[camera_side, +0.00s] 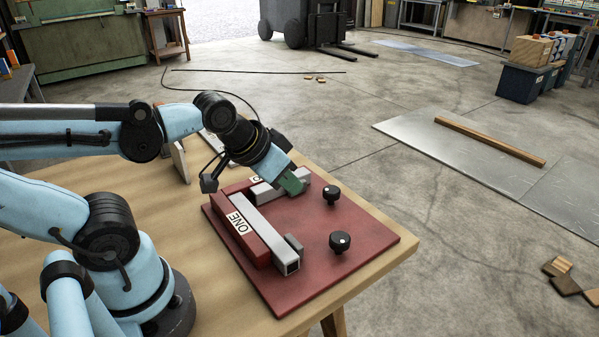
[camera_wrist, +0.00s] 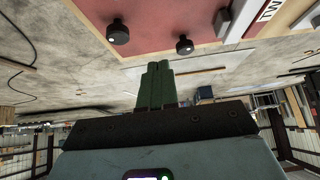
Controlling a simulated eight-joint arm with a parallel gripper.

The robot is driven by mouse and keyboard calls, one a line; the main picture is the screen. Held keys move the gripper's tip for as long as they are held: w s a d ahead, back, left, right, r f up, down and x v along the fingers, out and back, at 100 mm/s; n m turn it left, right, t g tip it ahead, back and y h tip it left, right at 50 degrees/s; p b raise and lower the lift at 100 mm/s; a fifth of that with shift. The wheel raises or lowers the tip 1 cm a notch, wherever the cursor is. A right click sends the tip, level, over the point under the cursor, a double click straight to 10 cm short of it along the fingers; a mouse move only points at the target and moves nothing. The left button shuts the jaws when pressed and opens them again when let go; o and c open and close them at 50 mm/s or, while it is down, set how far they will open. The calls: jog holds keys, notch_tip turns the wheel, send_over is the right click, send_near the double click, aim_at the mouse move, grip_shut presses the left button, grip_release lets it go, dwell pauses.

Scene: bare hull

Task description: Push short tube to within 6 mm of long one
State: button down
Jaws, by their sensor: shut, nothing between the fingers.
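The long silver square tube (camera_side: 262,232) lies along the red fence marked ONE on a red plate (camera_side: 310,235). The short silver tube (camera_side: 264,193) lies at an angle to it by the far fence, whose label is mostly covered; its near end is close to the long tube's far end, the gap too small to judge. My gripper (camera_side: 293,184), with green fingers, is shut and empty, in front of the short tube's right part; I cannot tell whether it touches. In the wrist view the shut fingers (camera_wrist: 157,85) show, with a tube end (camera_wrist: 242,18) at the upper right.
Two black knobs (camera_side: 331,194) (camera_side: 340,241) stand on the plate's right side. A small grey block (camera_side: 294,244) sits beside the long tube's near end. The plate is on a wooden table (camera_side: 215,290), near its right edge. The plate's middle is clear.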

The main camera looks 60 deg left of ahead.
jog(key=n+g, duration=0.1)
jog(key=g, duration=0.4)
send_near(261, 193)
jog(key=s+f, duration=0.1)
jog(key=f, duration=0.2)
jog(key=s+f, duration=0.1)
jog(key=f, duration=0.1)
jog(key=shift+s+f, duration=0.25)
jog(key=shift+s, duration=0.1)
jog(key=w, duration=0.7)
jog(key=w+a, duration=0.1)
jog(key=w, duration=0.3)
jog(key=shift+w+a, duration=0.1)
jog(key=shift+w, duration=0.05)
jog(key=shift+w+f, duration=0.1)
jog(key=shift+w, duration=0.25)
jog(key=shift+s+f, duration=0.1)
jog(key=shift+f, duration=0.65)
